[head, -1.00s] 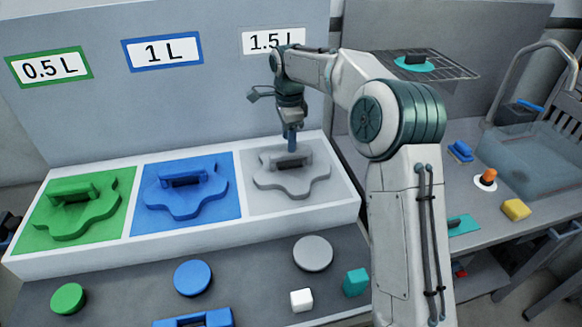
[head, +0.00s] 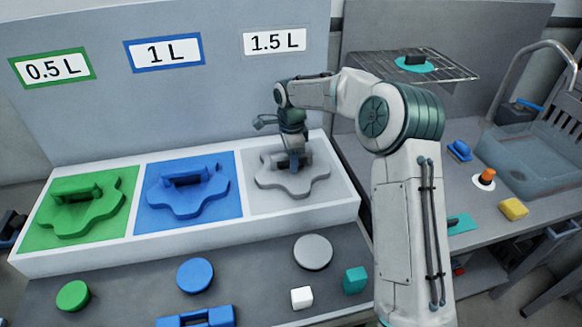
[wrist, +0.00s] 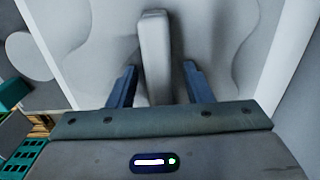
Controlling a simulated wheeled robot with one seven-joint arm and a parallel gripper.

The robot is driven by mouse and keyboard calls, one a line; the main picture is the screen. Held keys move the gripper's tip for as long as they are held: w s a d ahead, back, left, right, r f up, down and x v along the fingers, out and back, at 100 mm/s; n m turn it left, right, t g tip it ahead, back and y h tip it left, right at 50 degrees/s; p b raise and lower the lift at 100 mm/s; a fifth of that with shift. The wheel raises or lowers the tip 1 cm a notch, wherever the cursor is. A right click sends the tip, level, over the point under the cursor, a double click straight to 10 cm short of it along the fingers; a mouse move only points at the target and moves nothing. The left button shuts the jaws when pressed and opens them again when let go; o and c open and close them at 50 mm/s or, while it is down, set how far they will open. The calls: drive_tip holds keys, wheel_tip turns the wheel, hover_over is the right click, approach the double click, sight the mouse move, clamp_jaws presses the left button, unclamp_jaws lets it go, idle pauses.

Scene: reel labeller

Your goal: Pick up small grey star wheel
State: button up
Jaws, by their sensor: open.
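The small grey star wheel (head: 291,184) lies in the right-hand compartment of the white tray (head: 190,237), under the 1.5 L label. It has wavy lobes and a raised bar handle, which shows in the wrist view (wrist: 154,50). My gripper (head: 294,166) is low over the wheel, at the handle. In the wrist view my gripper (wrist: 154,82) has its two blue fingers apart, one on each side of the handle, with a gap to each. The wheel's lower edge is hidden behind my gripper body in the wrist view.
The blue star wheel (head: 187,195) and green star wheel (head: 84,210) lie in the other compartments. A grey disc (head: 313,252), white cube (head: 301,298) and teal cube (head: 356,280) stand in front of the tray. The labelled panel (head: 220,90) rises behind.

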drive_tip(key=shift+f, duration=0.1)
clamp_jaws()
